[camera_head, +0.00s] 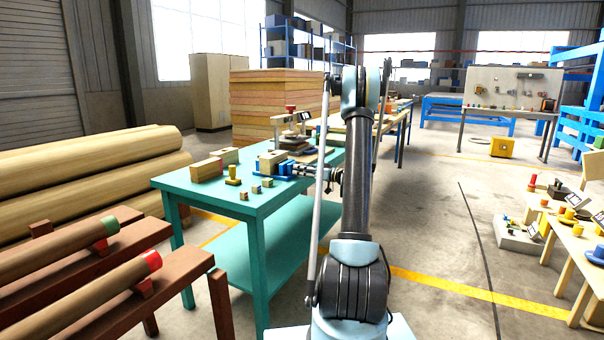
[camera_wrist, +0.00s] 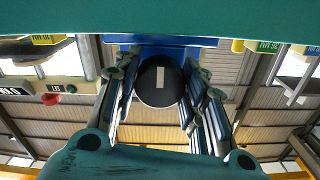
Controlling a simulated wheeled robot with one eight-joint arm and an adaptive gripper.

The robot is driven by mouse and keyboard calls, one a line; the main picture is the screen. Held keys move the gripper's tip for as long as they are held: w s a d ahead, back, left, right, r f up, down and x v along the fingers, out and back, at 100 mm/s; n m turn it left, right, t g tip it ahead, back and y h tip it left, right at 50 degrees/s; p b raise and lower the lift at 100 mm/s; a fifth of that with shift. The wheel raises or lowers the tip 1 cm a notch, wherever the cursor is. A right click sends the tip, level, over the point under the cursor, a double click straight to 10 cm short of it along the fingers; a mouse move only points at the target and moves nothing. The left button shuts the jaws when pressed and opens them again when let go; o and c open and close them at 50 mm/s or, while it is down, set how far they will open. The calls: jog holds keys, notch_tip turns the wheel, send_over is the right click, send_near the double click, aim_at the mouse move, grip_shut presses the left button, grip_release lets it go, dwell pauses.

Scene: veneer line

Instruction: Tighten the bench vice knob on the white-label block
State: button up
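A black round knob (camera_wrist: 160,82) with a pale stripe on its face sits in front of a blue vice body (camera_wrist: 125,40) in the wrist view. In the head view the blue vice (camera_head: 288,168) stands on the teal bench (camera_head: 225,199), beside a pale wooden block (camera_head: 270,161). My gripper (camera_wrist: 160,80) has one finger on each side of the knob, close to its edges; whether the fingers touch it is unclear. In the head view my gripper (camera_head: 326,174) reaches the vice from the right.
Wooden blocks (camera_head: 206,169), a yellow peg piece (camera_head: 233,176) and small cubes stand on the bench left of the vice. A red-knobbed device (camera_head: 291,122) stands farther back. Large rolls (camera_head: 85,180) lie left of the bench. Open floor (camera_head: 440,220) lies right of my arm.

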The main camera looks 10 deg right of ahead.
jog(key=shift+d, duration=0.15)
jog(key=shift+c, duration=0.7)
jog(key=shift+m, duration=0.3)
jog(key=m, duration=0.8)
jog(key=shift+m, duration=0.3)
jog(key=o, duration=1.1)
jog(key=shift+c, duration=0.2)
